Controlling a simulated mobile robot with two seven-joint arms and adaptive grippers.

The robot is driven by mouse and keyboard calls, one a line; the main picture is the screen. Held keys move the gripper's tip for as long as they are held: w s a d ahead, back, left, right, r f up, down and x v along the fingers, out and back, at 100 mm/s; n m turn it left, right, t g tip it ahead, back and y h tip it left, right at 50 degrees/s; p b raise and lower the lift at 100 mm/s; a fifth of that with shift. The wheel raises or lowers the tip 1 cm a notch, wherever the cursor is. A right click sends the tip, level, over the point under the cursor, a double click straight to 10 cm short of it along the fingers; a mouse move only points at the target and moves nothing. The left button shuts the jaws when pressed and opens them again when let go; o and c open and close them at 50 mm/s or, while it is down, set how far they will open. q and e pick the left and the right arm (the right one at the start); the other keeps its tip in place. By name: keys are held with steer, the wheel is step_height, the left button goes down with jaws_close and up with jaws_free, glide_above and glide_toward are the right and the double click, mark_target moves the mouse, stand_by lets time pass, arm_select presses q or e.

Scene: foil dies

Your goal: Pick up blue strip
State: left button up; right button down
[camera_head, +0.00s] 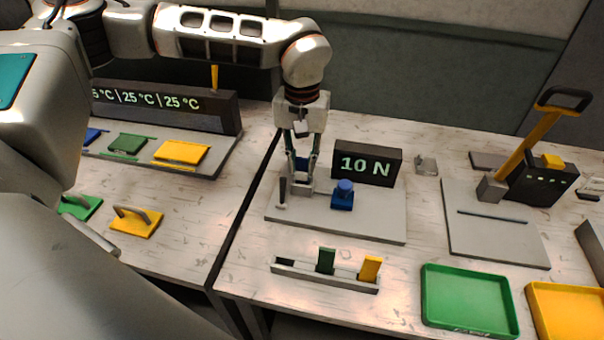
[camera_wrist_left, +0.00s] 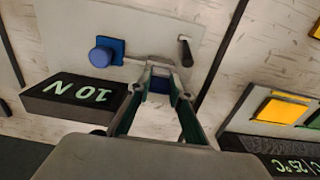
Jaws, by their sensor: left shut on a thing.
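My left gripper (camera_head: 301,186) points down over the grey plate (camera_head: 380,228) of the 10 N device. It is shut on the blue strip, of which a small dark blue part (camera_head: 302,164) shows between the fingers. The blue strip also shows between the fingers in the left wrist view (camera_wrist_left: 159,85). The rest of it is hidden by the fingers. I cannot tell whether the strip touches the plate. My right gripper is not in view.
A blue knobbed block (camera_head: 343,195) and a dark upright post (camera_head: 282,192) flank the gripper. The 10 N display (camera_head: 367,163) stands behind. In front, a rack (camera_head: 325,277) holds a green strip (camera_head: 326,261) and a yellow strip (camera_head: 370,269); its left slot is empty. A green tray (camera_head: 468,331) is right.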

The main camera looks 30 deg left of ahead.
arm_select(q)
step_height(320, 180, up, 20)
stand_by(0.9)
